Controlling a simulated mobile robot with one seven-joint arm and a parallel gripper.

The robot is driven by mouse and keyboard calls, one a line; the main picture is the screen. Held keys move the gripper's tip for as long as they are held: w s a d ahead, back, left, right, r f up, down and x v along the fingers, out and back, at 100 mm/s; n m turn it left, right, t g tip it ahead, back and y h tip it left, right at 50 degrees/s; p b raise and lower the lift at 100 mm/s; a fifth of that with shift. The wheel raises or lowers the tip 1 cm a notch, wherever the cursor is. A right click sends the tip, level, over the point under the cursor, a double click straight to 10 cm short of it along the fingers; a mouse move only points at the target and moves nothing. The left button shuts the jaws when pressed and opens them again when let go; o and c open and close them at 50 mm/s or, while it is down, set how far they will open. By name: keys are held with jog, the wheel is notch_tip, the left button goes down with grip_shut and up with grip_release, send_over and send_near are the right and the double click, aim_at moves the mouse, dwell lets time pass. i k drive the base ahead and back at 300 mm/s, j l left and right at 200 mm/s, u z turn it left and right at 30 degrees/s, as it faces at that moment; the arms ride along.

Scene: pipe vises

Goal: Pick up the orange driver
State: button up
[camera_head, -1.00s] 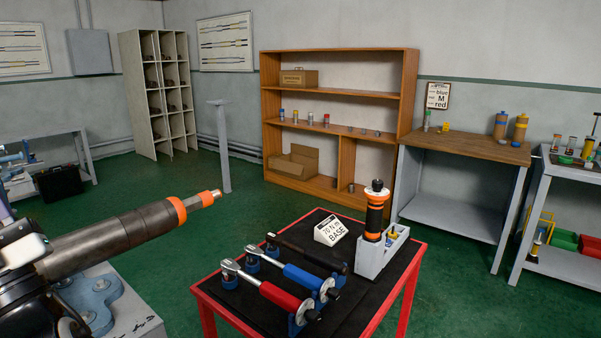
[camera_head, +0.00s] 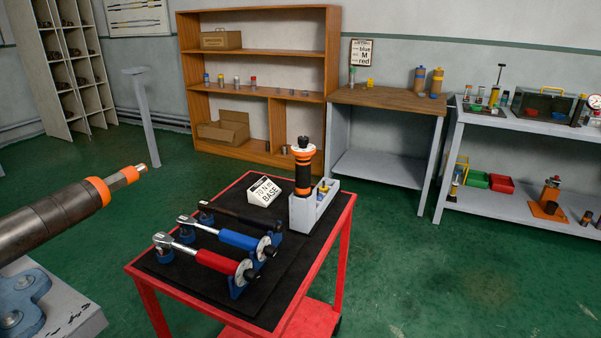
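The orange driver (camera_head: 303,172) stands upright in a grey holder (camera_head: 307,216) on a red cart (camera_head: 338,250). It has a black ribbed grip, orange bands above and below it, and a black knob on top. Its lower end is hidden inside the holder. My gripper is not in view.
Torque wrenches with red (camera_head: 217,262), blue (camera_head: 240,240) and black (camera_head: 236,214) handles lie on the cart's black mat, beside a "70 N m BASE" sign (camera_head: 264,191). A thick pipe (camera_head: 50,216) with orange rings juts in from the left. Green floor (camera_head: 440,285) is clear right of the cart.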

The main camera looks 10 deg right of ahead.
aim_at(303, 157)
jog(key=i+l+z, duration=0.45)
jog(key=z, duration=0.25)
jog(key=i+z, duration=0.35)
jog(key=i+l, duration=0.05)
